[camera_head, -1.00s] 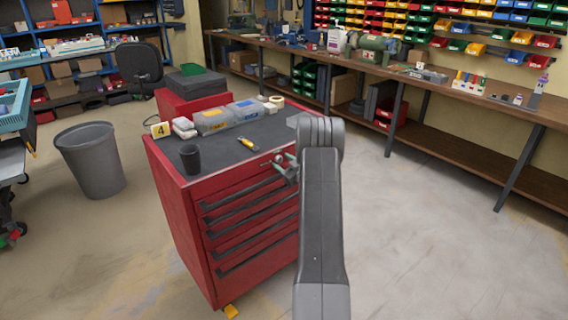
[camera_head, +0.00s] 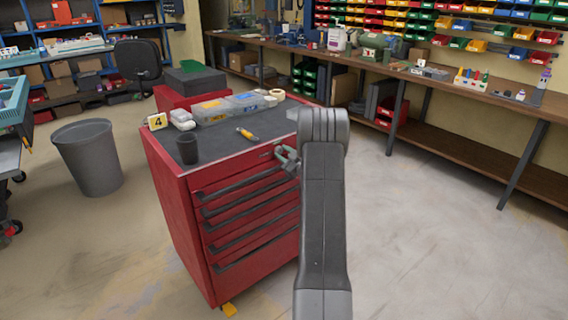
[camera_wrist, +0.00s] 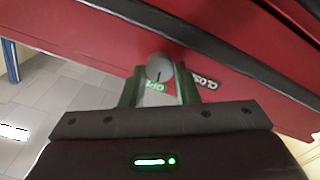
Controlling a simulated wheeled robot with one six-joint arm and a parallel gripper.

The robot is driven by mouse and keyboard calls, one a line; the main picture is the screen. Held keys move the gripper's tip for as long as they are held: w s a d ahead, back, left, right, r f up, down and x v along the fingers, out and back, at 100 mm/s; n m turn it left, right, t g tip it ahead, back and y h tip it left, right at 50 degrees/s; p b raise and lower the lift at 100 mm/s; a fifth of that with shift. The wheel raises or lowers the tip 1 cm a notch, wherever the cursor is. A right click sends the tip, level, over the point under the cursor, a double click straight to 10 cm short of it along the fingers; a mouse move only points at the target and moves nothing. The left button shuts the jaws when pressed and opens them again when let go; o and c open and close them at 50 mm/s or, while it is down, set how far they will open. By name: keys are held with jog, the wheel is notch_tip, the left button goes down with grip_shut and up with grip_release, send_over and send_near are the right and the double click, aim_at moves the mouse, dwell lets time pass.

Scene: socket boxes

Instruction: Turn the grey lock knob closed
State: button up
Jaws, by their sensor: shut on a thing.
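The grey lock knob (camera_wrist: 160,67) is on the red front of the tool cabinet, in the upper middle of the wrist view. A dark mark on its face points down toward the green OPEN label (camera_wrist: 156,87). The dark CLOSED label (camera_wrist: 206,79) is to its right. My gripper (camera_wrist: 160,72) has one green finger on each side of the knob and is shut on it. In the head view my gripper (camera_head: 287,157) is at the top right of the red cabinet's (camera_head: 185,235) front, and the knob is mostly hidden there.
The cabinet top holds a black cup (camera_head: 187,148), a yellow-handled tool (camera_head: 246,134), clear boxes (camera_head: 212,110) and a yellow 4 sign (camera_head: 157,121). A grey bin (camera_head: 88,158) stands left. A long workbench (camera_head: 480,118) runs along the right. The floor between is clear.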

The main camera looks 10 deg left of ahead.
jog(key=n+b, duration=0.2)
jog(key=b, duration=0.1)
jog(key=f+n+b, duration=0.1)
jog(key=n+b, duration=0.1)
jog(key=b, duration=0.2)
jog(key=n+b, duration=0.4)
jog(key=b, duration=0.2)
jog(key=n+b, duration=0.4)
jog(key=b, duration=0.1)
jog(key=shift+r+b, duration=0.1)
jog(key=shift+b, duration=0.2)
jog(key=n+b, duration=0.3)
jog(key=shift+r, duration=0.15)
jog(key=o, duration=1)
jog(key=shift+s+r, duration=0.1)
jog(key=shift+p, duration=0.3)
